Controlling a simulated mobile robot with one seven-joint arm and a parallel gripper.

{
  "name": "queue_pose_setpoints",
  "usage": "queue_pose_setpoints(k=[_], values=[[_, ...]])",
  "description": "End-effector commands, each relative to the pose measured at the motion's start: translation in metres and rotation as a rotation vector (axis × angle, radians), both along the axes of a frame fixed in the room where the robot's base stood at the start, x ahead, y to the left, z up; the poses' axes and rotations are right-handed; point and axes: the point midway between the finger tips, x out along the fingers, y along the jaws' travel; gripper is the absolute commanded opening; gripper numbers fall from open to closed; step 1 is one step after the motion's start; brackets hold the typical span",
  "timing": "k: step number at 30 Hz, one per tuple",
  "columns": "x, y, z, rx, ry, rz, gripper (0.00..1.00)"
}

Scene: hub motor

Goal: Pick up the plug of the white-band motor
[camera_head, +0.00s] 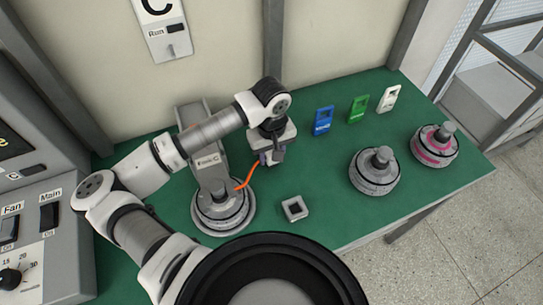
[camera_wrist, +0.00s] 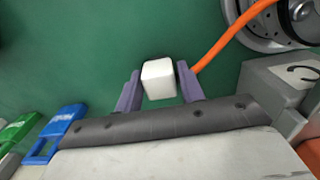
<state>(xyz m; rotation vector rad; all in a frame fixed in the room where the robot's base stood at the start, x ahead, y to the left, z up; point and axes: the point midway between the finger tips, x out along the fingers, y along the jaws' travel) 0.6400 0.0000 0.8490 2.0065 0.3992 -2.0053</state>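A white block-shaped plug (camera_wrist: 158,80) sits between the two purple fingers of my gripper (camera_wrist: 160,88) in the wrist view. The fingers are very close to its sides; I cannot tell whether both touch it. An orange cable (camera_wrist: 235,35) runs from behind the right finger to a grey motor (camera_wrist: 290,15). In the head view my gripper (camera_head: 268,158) is low over the green table, and the cable (camera_head: 246,178) leads from it to the motor (camera_head: 222,208) at the fixture marked C. That motor's band colour is not clear. The plug is hidden by my gripper in the head view.
A grey motor (camera_head: 375,171) and a pink-banded motor (camera_head: 434,146) stand on the green table (camera_head: 325,205) to the right. Blue (camera_head: 323,120), green (camera_head: 357,108) and white (camera_head: 388,98) tags lie behind. A small square grey socket (camera_head: 295,208) is in front.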

Motion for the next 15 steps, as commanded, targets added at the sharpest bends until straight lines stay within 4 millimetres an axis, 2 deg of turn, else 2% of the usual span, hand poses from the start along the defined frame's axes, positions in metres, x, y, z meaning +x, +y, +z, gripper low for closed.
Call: queue_pose_setpoints(k=[1,8,15], values=[[0.0000,0.0000,0.0002,0.000,0.000,0.000,0.32],[0.0000,-0.0001,0.0003,0.000,0.000,0.000,0.01],[0.0001,-0.0001,0.0008,0.000,0.000,0.000,0.01]])
